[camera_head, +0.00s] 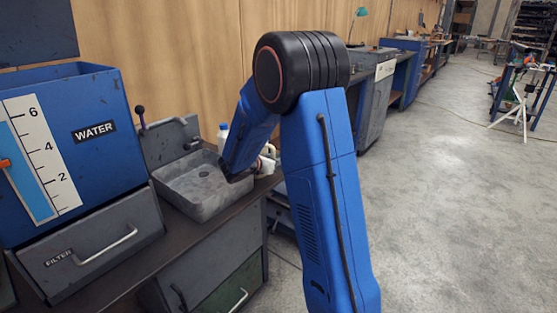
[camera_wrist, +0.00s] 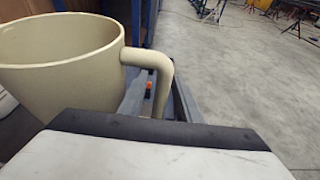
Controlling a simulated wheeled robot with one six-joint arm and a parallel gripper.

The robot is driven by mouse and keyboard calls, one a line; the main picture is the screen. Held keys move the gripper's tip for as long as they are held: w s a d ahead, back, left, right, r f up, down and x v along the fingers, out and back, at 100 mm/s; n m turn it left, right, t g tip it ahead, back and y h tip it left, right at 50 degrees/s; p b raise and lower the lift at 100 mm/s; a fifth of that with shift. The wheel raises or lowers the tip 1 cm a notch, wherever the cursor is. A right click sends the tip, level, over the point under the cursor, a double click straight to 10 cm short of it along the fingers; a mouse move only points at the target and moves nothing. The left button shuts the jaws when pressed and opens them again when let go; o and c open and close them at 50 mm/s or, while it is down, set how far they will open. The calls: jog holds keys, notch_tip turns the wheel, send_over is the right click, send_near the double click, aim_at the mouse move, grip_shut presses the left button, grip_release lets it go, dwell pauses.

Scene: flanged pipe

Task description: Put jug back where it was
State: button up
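The jug (camera_wrist: 60,60) is a wide beige vessel with a thick round handle (camera_wrist: 162,72). In the wrist view it is close at the upper left, cut off by the left edge, with its open mouth up. My gripper (camera_wrist: 160,95) has its dark fingers on either side of the handle, which runs down between them. Whether the fingers press on it is unclear. In the head view my arm hides most of the gripper. A small beige part beside my wrist there seems to belong to the jug, but I cannot be sure. What the jug rests on is hidden.
A grey sink (camera_head: 190,190) is left of my forearm on the dark worktop (camera_head: 185,247). The blue water tank (camera_head: 100,150) is at the left. The concrete floor (camera_head: 450,220) at right is open.

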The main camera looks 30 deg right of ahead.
jog(key=shift+r, duration=0.2)
jog(key=v, duration=1.2)
jog(key=s+r+m+g+y, duration=0.25)
jog(key=s+m+y, duration=0.25)
jog(key=s+m, duration=1.1)
jog(key=s+a+m+t+y, duration=0.1)
jog(key=s+a+m+y, duration=0.2)
jog(key=s+a, duration=0.4)
jog(key=s+a+f+m+t+y, duration=0.1)
jog(key=s+a+m+y, duration=0.2)
jog(key=s, duration=1.1)
jog(key=a+y, duration=0.2)
jog(key=a, duration=0.2)
jog(key=shift+s, duration=0.3)
